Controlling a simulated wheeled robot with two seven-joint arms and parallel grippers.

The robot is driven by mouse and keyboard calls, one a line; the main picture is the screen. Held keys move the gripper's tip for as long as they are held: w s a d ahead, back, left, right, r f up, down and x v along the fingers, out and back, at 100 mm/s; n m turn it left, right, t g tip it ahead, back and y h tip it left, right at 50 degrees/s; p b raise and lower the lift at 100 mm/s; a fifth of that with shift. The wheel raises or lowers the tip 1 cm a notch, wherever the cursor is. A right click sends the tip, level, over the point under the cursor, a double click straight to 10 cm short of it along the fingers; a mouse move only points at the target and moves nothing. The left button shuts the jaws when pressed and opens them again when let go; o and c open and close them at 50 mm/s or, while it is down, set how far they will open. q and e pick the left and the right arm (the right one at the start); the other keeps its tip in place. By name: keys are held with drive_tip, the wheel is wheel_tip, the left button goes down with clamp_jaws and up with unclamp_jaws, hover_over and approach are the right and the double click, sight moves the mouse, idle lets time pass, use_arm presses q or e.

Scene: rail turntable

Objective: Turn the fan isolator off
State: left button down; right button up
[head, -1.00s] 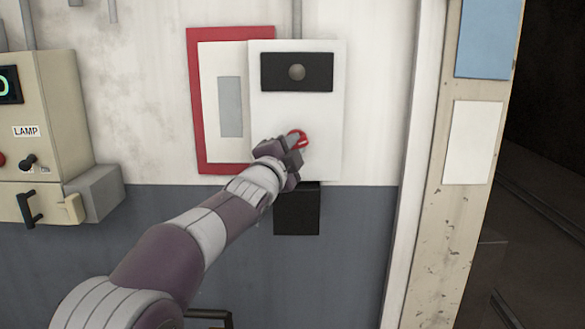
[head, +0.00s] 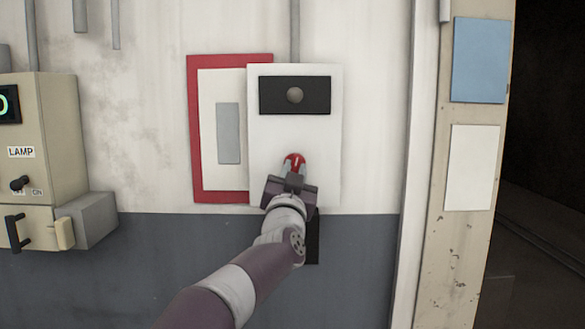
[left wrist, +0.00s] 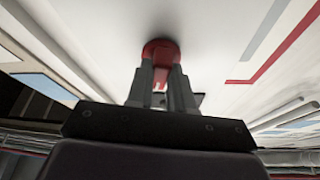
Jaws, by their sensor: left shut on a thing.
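The fan isolator is a white box (head: 322,140) on the wall with a red rotary knob (head: 294,160) low on its face. A black plate with a round grey lamp (head: 295,95) is above the knob; the lamp looks unlit. My left gripper (head: 292,178) is at the knob, coming from below. In the left wrist view the two fingers (left wrist: 161,88) are shut on the red knob (left wrist: 160,48), one on each side. The knob's white mark looks close to upright in the head view. My right gripper is not in view.
A red-framed notice (head: 194,130) is just left of the box. A beige panel labelled LAMP (head: 50,140) with a switch and handles is at far left. A door post with blue and white sheets (head: 476,165) stands at right, beside a dark opening.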

use_arm(q)
drive_tip(key=shift+d+f+n+y+p, duration=0.1)
drive_tip(key=shift+n+y+p, duration=0.4)
drive_tip(key=shift+n, duration=0.6)
drive_tip(key=shift+d+n+y+p, duration=0.15)
drive_tip(key=shift+n+y, duration=0.55)
drive_tip(key=shift+n, duration=0.4)
drive_tip(key=shift+a, duration=0.1)
drive_tip(key=c, duration=1)
unclamp_jaws()
drive_tip(key=b+v, duration=0.5)
drive_tip(key=v, duration=0.7)
drive_tip(key=shift+s+f, duration=0.25)
